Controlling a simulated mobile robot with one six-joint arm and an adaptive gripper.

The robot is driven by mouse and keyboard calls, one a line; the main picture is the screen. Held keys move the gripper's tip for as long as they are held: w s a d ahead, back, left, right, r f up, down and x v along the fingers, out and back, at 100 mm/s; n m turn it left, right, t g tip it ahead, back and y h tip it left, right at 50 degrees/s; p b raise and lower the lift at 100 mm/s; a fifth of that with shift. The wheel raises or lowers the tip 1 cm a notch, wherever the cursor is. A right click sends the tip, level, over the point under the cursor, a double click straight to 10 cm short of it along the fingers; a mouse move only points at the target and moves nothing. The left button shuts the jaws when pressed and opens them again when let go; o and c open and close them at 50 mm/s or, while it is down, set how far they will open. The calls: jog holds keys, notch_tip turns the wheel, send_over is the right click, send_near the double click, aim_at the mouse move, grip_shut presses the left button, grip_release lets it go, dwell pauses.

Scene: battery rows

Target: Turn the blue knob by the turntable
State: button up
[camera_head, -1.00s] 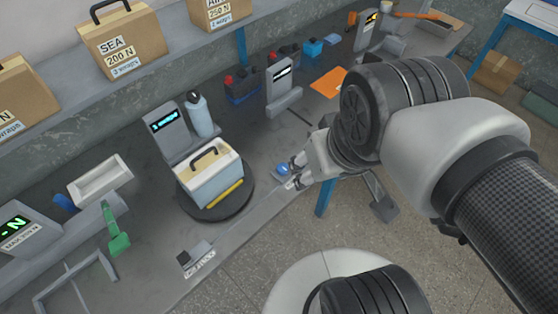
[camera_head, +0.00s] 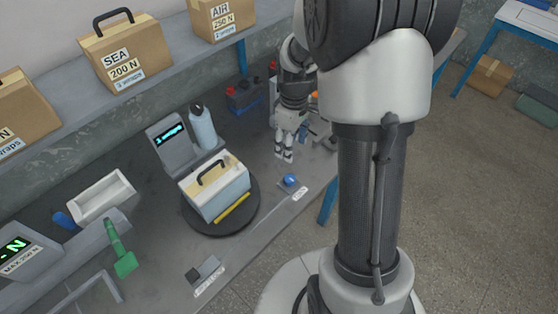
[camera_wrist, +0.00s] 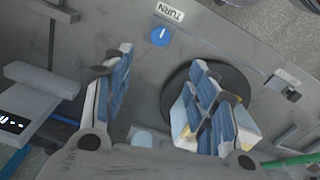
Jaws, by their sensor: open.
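The blue knob (camera_head: 290,180) sits on the bench top near its front edge, just right of the turntable. It also shows in the wrist view (camera_wrist: 160,36), with a white pointer mark and a TURN label (camera_wrist: 169,12) beside it. The black round turntable (camera_head: 210,227) carries a white and cream box (camera_head: 222,199) with a dark handle and a yellow strip at its base. My gripper (camera_head: 284,157) is above the bench, behind the knob and apart from it. Its fingers (camera_wrist: 152,95) are spread with nothing between them.
A grey post with a lit display (camera_head: 168,134) and a pale bottle (camera_head: 203,128) stand behind the turntable. A green handle (camera_head: 122,254) and a white tray (camera_head: 102,195) lie at left. Labelled cartons (camera_head: 124,55) sit on the shelf above. A small switch (camera_head: 204,271) is near the front edge.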

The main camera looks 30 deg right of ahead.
aim_at(290, 178)
notch_tip(290, 178, down, 17)
jog(key=b, duration=0.5)
jog(key=shift+r, duration=0.1)
jog(key=shift+c, duration=0.5)
jog(key=c, duration=1)
